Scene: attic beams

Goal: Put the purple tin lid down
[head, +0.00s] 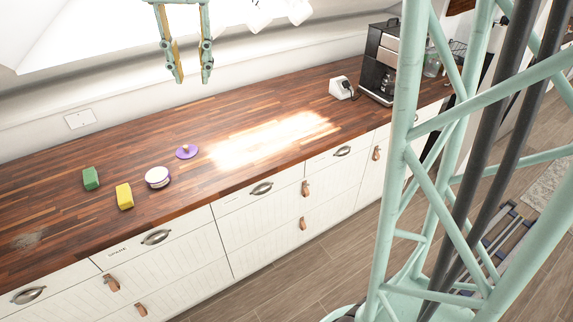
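The purple tin lid (187,153) lies on the wooden counter with its small pale knob facing up. A round white tin (158,178) with purple bands stands on the counter to the lid's left and nearer the front edge, apart from it. My gripper (192,80) is at the top of the head view, above the counter's back part. Its two fingers point down with a gap between them, and nothing shows in the gap. It touches neither the lid nor the tin.
A green block (91,179) and a yellow block (124,196) lie left of the tin. A black coffee machine (379,62) and a small white device (342,88) stand at the right back. The counter (240,105) is clear between the lid and these, with a bright sunlit patch.

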